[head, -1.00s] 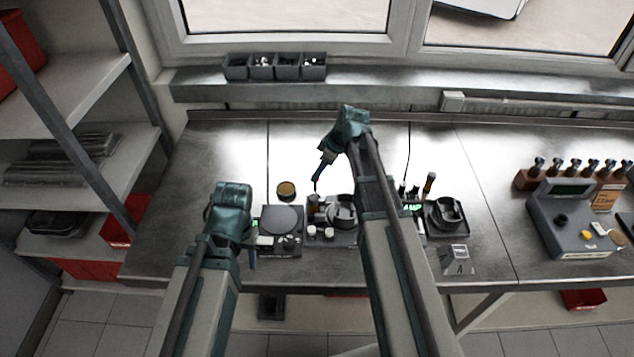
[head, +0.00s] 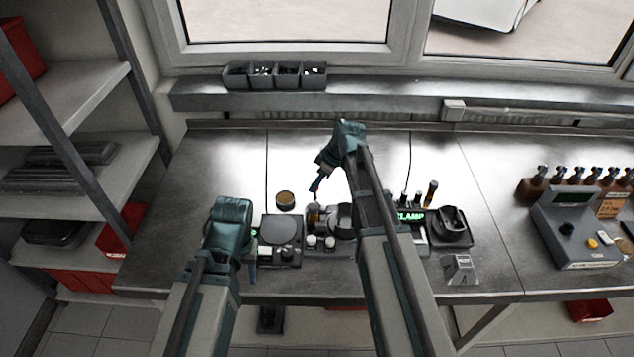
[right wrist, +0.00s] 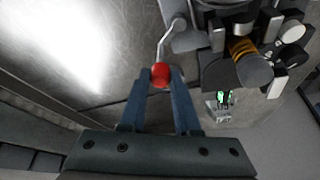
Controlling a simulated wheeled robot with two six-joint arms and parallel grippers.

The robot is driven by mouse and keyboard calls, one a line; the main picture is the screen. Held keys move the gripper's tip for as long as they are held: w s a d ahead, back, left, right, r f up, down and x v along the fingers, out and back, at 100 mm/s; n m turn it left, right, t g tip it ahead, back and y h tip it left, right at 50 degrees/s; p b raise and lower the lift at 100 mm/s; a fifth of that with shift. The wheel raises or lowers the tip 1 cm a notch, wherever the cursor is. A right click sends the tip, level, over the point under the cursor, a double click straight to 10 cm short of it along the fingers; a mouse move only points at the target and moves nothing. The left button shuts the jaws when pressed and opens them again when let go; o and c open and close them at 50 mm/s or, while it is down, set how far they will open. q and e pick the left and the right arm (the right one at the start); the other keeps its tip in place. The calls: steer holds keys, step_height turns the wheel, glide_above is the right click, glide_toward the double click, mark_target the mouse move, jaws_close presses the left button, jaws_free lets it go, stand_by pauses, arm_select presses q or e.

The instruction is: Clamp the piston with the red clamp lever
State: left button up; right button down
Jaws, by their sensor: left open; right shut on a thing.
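The red ball knob (right wrist: 160,72) of the clamp lever is between the fingertips of my right gripper (right wrist: 160,78) in the right wrist view. The gripper is shut on it, and the lever's thin metal rod (right wrist: 164,42) runs up to the grey fixture. In the head view my right gripper (head: 315,188) is above the bench, left of its arm; the knob cannot be made out there. A round grey part (head: 342,222) in the fixture is partly hidden by my right arm; I cannot tell if it is the piston. My left gripper (head: 252,273) is open near the bench's front edge.
A scale-like device (head: 281,229) stands left of the fixture, with a brown round tin (head: 286,199) behind it. A green "CLAMP" display (head: 411,216) and a black tray (head: 449,228) are to the right. The bench behind is clear.

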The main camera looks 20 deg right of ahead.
steer(key=shift+d+m, duration=0.1)
steer(key=shift+m, duration=0.2)
steer(key=shift+s+d+m+t+h, duration=0.25)
steer(key=shift+d+m+h, duration=0.6)
steer(key=shift+m, duration=1.7)
steer(key=shift+s+d+m+t+h, duration=0.1)
steer(key=shift+s+d+m+h, duration=0.6)
steer(key=shift+m, duration=1.8)
steer(key=shift+w+d+m+t+h, duration=0.15)
steer(key=shift+d+m+h, duration=0.35)
steer(key=shift+m+h, duration=1.4)
steer(key=shift+s+m+y, duration=0.1)
steer(key=shift+m+y, duration=0.45)
steer(key=shift+m, duration=0.2)
steer(key=c, duration=0.6)
jaws_free()
steer(key=shift+c, duration=0.2)
